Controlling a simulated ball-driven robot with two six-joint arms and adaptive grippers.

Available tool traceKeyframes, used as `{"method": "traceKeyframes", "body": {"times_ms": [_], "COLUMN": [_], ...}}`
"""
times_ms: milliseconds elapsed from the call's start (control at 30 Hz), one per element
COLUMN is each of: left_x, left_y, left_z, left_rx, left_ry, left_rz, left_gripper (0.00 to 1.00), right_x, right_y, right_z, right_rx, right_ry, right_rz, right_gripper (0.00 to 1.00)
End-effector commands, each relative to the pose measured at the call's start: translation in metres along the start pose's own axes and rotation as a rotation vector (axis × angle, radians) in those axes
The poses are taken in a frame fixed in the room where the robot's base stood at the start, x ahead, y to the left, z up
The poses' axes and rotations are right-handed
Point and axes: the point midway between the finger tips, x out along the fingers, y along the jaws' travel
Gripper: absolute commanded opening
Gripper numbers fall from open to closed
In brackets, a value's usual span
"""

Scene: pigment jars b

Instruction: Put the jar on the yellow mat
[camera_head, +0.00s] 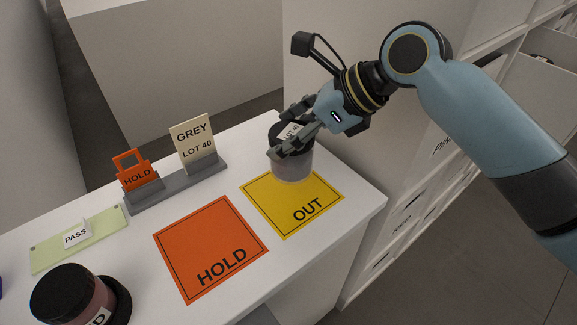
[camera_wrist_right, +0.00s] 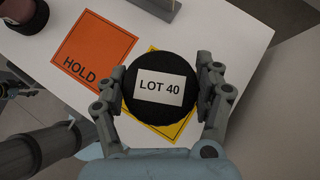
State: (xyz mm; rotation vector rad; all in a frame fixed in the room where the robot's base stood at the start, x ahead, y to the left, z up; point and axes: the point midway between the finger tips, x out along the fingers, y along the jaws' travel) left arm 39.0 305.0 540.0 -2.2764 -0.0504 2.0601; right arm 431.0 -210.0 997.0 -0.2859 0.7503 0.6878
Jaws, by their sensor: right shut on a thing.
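A jar with a black lid and a greyish clear body (camera_head: 293,167) is at the back part of the yellow mat (camera_head: 287,220), which reads OUT. In the right wrist view the jar's lid (camera_wrist_right: 160,108) carries a white LOT 40 label. My right gripper (camera_head: 283,138) is shut on the jar, with a finger on each side of the lid in the right wrist view (camera_wrist_right: 160,92). The jar is upright over the mat; I cannot tell whether its base touches it.
An orange HOLD mat (camera_head: 210,248) lies left of the yellow mat. Behind stand a grey holder (camera_head: 178,187) with a GREY LOT 40 card (camera_head: 195,143) and an orange HOLD tag (camera_head: 137,174). A green PASS strip (camera_head: 105,243) and another jar (camera_head: 66,292) are at left.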

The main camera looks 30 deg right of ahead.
Motion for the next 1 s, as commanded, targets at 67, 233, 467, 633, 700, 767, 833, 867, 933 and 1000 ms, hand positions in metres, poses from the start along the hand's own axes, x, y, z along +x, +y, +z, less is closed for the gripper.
{"method": "traceKeyframes", "body": {"times_ms": [67,233,467,633,700,767,833,867,933,1000], "left_x": [0.005,0.006,0.012,0.011,0.011,0.011,0.010,0.010,0.010,0.010], "left_y": [0.000,0.000,0.000,0.000,-0.001,-0.001,-0.001,-0.001,-0.001,-0.001], "left_z": [0.007,0.013,0.006,0.003,0.002,0.002,0.002,0.002,0.002,0.002], "left_rx": [0.000,0.001,0.001,0.001,0.001,0.001,0.001,0.001,0.001,0.001], "left_ry": [-0.010,-0.019,-0.009,-0.002,-0.001,-0.001,-0.001,-0.001,-0.001,-0.002], "left_rz": [0.000,0.000,-0.001,-0.001,-0.001,-0.002,-0.002,-0.002,-0.002,-0.002], "left_gripper": [0.40,0.40,0.40,0.40,0.40,0.40,0.40,0.40,0.40,0.40], "right_x": [0.012,0.022,0.044,0.046,0.046,0.046,0.047,0.047,0.047,0.047], "right_y": [0.001,0.000,0.000,0.000,0.000,0.000,0.000,0.000,0.000,0.000], "right_z": [-0.011,-0.021,-0.043,-0.045,-0.045,-0.045,-0.046,-0.046,-0.046,-0.046], "right_rx": [0.002,-0.001,0.002,-0.002,-0.002,-0.002,-0.001,-0.001,-0.001,-0.002], "right_ry": [-0.001,-0.002,-0.001,-0.002,-0.002,-0.002,-0.002,-0.002,-0.002,-0.002], "right_rz": [0.001,0.000,0.001,0.000,0.000,0.000,0.000,0.000,0.000,0.000], "right_gripper": [0.30,0.30,0.30,0.30,0.30,0.30,0.70,0.74,0.83,0.92]}}
